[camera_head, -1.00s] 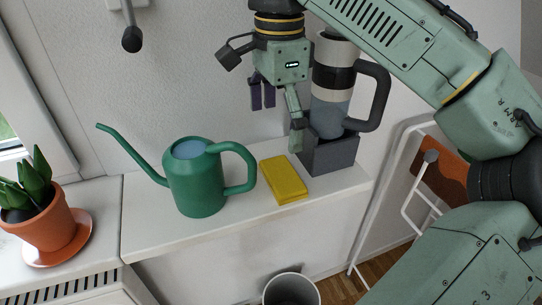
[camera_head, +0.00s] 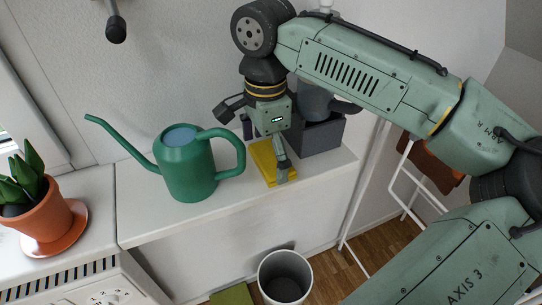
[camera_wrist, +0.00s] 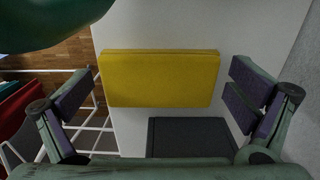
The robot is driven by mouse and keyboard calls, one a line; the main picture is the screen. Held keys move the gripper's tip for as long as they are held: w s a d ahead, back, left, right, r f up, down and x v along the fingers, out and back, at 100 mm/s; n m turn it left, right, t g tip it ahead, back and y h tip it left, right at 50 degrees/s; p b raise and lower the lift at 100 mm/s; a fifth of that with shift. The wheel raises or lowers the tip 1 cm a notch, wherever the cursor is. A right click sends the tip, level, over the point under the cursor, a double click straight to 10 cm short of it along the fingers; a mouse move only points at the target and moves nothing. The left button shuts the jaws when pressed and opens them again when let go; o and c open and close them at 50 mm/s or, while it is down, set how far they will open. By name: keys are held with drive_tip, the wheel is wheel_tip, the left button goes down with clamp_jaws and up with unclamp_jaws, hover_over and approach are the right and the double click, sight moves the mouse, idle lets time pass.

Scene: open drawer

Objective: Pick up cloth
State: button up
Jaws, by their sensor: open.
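The cloth (camera_head: 263,163) is a folded yellow rectangle lying flat on the white ledge, partly covered by my gripper in the head view. In the wrist view the whole cloth (camera_wrist: 160,78) shows, lying crosswise between my fingers. My gripper (camera_head: 265,149) points down over the cloth, its fingers spread wide. In the wrist view my gripper (camera_wrist: 163,88) is open, with one finger beyond each short end of the cloth. Nothing is held. Whether a fingertip touches the cloth or ledge, I cannot tell.
A green watering can (camera_head: 187,172) stands just left of the cloth, its handle towards it. A dark grey box (camera_head: 318,137) stands close on the right. A potted plant (camera_head: 42,215) is far left. A bin (camera_head: 284,277) is on the floor below; a white rack stands right.

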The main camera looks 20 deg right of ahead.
sight(267, 157)
drive_tip(key=c, duration=0.8)
drive_tip(key=shift+o, duration=0.2)
wheel_tip(267, 157, up, 10)
drive_tip(key=b, duration=0.1)
drive_tip(key=o, duration=0.5)
drive_tip(key=c, duration=0.5)
